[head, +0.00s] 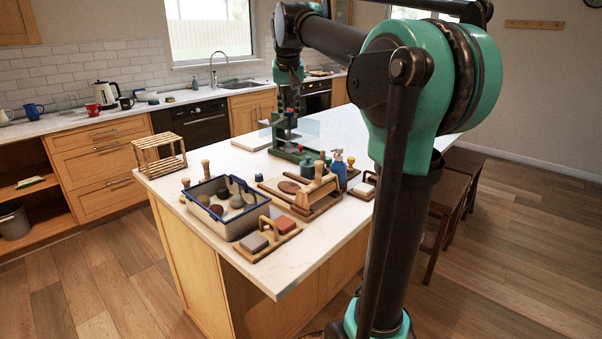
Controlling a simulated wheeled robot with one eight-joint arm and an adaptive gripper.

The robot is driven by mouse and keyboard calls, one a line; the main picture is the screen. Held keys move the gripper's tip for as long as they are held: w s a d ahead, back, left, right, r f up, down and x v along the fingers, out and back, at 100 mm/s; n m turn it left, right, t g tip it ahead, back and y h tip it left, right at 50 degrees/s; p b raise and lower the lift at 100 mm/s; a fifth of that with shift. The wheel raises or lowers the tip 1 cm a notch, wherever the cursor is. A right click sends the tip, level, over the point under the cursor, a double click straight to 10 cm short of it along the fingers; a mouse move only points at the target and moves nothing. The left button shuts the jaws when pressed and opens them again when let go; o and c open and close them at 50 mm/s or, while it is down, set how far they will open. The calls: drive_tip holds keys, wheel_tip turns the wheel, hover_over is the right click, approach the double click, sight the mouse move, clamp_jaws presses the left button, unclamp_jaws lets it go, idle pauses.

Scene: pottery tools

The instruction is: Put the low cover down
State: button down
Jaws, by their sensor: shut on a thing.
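My gripper (290,107) is at the far part of the white island counter, above a green base (292,154). It is small in the picture, and its fingers are hard to make out. It is shut on what looks like the low cover (307,130), a pale, see-through piece around and below the fingertips.
On the island (225,157) stand a wooden rack (159,156), a blue-rimmed tub (231,229) of stones, wooden boards with handled blocks (273,240), and a blue spray bottle (338,167). Stools (455,190) stand at the right. The near counter corner is clear.

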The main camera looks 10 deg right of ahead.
sight(289, 127)
wheel_tip(289, 127, down, 18)
drive_tip(key=shift+a+r, duration=0.1)
drive_tip(key=shift+r, duration=0.15)
drive_tip(key=shift+f, duration=0.15)
drive_tip(key=c, duration=1.3)
unclamp_jaws()
drive_tip(key=v, duration=1.2)
